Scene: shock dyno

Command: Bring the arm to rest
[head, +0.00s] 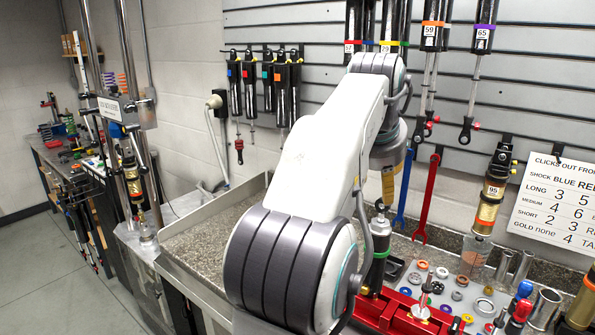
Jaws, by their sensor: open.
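My arm (330,150) rises from the bottom middle of the head view, with its grey elbow joint (375,72) bent high in front of the slatted wall. Beyond it the dark wrist part (390,150) points down over the back of the bench. I cannot make out the fingers of my gripper; the arm hides that area. A yellowish piece (388,184) shows just below the wrist, and I cannot tell whether it touches my arm.
Shocks hang on the slatted wall (290,20). Below the arm stand a shock with a green band (380,245) and a red block (400,318). A gold shock (489,205), small rings and cups crowd the right. Bare grey bench top (205,245) lies left.

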